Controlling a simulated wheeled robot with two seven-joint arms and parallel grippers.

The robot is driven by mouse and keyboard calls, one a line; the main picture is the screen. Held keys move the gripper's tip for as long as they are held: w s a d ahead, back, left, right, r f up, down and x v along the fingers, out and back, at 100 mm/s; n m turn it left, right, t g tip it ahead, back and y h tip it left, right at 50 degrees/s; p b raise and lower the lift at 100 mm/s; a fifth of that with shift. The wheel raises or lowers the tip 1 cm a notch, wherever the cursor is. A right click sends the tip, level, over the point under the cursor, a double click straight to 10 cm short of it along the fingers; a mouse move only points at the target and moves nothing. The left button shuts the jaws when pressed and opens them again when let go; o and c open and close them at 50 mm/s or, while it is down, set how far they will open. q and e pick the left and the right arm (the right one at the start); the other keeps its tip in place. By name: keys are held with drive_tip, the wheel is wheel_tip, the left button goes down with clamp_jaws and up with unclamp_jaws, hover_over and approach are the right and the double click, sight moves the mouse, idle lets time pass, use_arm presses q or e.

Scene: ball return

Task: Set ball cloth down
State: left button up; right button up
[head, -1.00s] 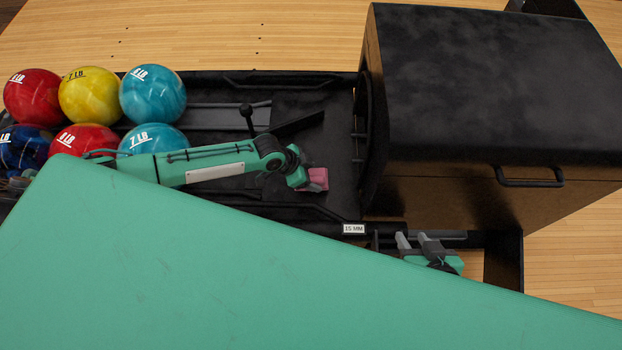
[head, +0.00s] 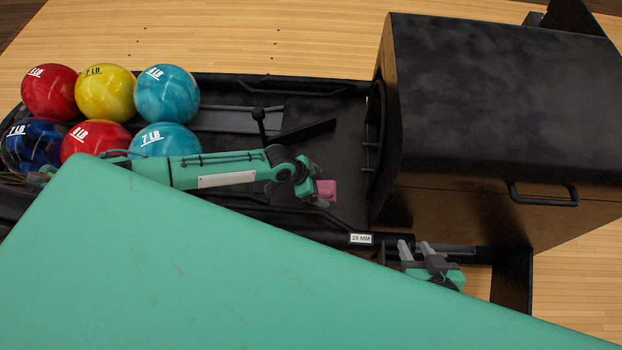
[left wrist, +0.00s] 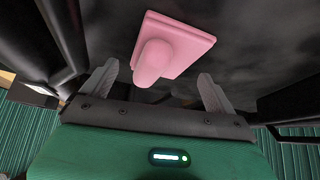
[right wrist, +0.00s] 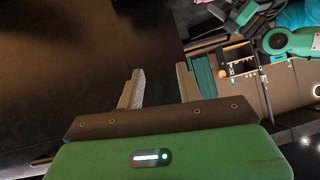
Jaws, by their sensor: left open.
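The ball cloth is a pink flat square with a rounded raised grip. In the head view the cloth (head: 327,190) shows just past the end of my left arm, over the dark deck of the ball return. In the left wrist view the cloth (left wrist: 185,45) is ahead of my left gripper (left wrist: 157,82). Its fingers are wide apart, with the grip end pointing between them and no finger touching it. The cloth appears to be against the dark surface. My right gripper (head: 415,247) is at the near edge of the ball return, fingers apart and empty; it also shows in the right wrist view (right wrist: 158,75).
Several balls, including a yellow ball (head: 106,91), sit at the left end of the rack. A big black hood (head: 500,95) with a handle (head: 543,196) stands at the right. A label reading 15 MM (head: 361,239) is on the near rail. A small black post (head: 259,118) rises behind my left arm.

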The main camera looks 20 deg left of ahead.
use_arm(q)
drive_tip(key=p+v, duration=0.2)
drive_tip(key=v, duration=0.9)
drive_tip(key=s+d+r+n+t+h, duration=0.1)
drive_tip(key=s+d+r, duration=0.25)
drive_tip(key=d, duration=0.35)
drive_tip(key=s+d+r+n+h, duration=0.1)
drive_tip(key=s+d+r, duration=0.2)
drive_tip(key=s+d, duration=0.3)
drive_tip(key=s+a+r+n+t+y, duration=0.1)
drive_tip(key=s+a+r+n+y, duration=0.1)
drive_tip(key=a, duration=0.3)
drive_tip(key=s+a+r+n+t+y, duration=0.1)
drive_tip(key=s+a+r+n+y, duration=0.1)
drive_tip(key=s+a+n+y, duration=0.1)
drive_tip(key=s+a+n, duration=0.1)
drive_tip(key=a+n, duration=0.1)
drive_tip(key=shift+s+a+y, duration=0.2)
drive_tip(key=shift+a+y, duration=0.1)
use_arm(e)
drive_tip(key=d+g, duration=0.1)
drive_tip(key=s+d+g+h, duration=0.1)
drive_tip(key=d, duration=0.1)
drive_tip(key=s+d+g+h, duration=0.1)
drive_tip(key=d, duration=0.1)
drive_tip(key=shift+s+r, duration=0.25)
drive_tip(key=shift+r, duration=0.05)
drive_tip(key=shift+d, duration=0.1)
